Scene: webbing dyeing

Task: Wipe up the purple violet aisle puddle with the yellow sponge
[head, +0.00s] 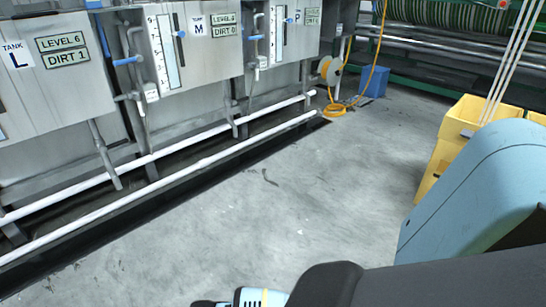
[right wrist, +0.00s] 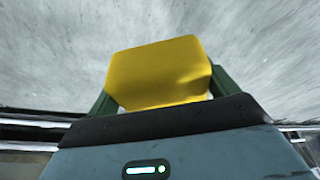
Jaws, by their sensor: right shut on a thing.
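The yellow sponge (right wrist: 158,68) is in the right wrist view, between the dark green fingers of my right gripper (right wrist: 160,92). The gripper is shut on it. Grey floor, streaked and blurred, lies beyond the sponge; I cannot tell whether the sponge touches it. In the head view part of my right arm shows at the bottom edge, and the sponge is not seen there. No purple violet puddle shows in either view. My left gripper is not in view.
Grey tanks (head: 75,75) with gauges line the left, with white pipes (head: 160,183) low along them. A yellow cart (head: 440,150) is at right. The grey floor (head: 270,200) between is clear.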

